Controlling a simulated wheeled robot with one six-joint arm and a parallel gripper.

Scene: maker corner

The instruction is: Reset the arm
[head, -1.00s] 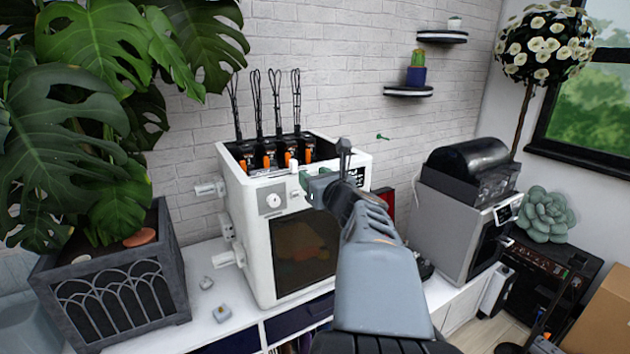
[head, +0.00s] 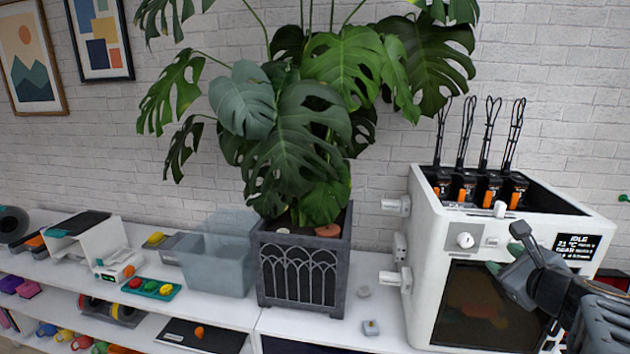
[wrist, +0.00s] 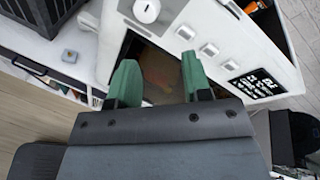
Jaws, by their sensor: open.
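My gripper (head: 508,250) is at the right of the head view, in front of the white 3D printer (head: 423,262). In the wrist view its two green fingers (wrist: 156,84) are spread apart with nothing between them. Behind them the printer's dark front window and its display panel (wrist: 254,84) show. In the head view the display (head: 577,246) reads "IDLE". My arm enters from the lower right corner, and most of it is out of the frame.
A large potted plant (head: 303,270) stands left of the printer. A clear bin (head: 215,265) and a small white machine (head: 85,252) stand further left on the white shelf unit. Two small grey pieces (head: 371,327) lie on the shelf between pot and printer.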

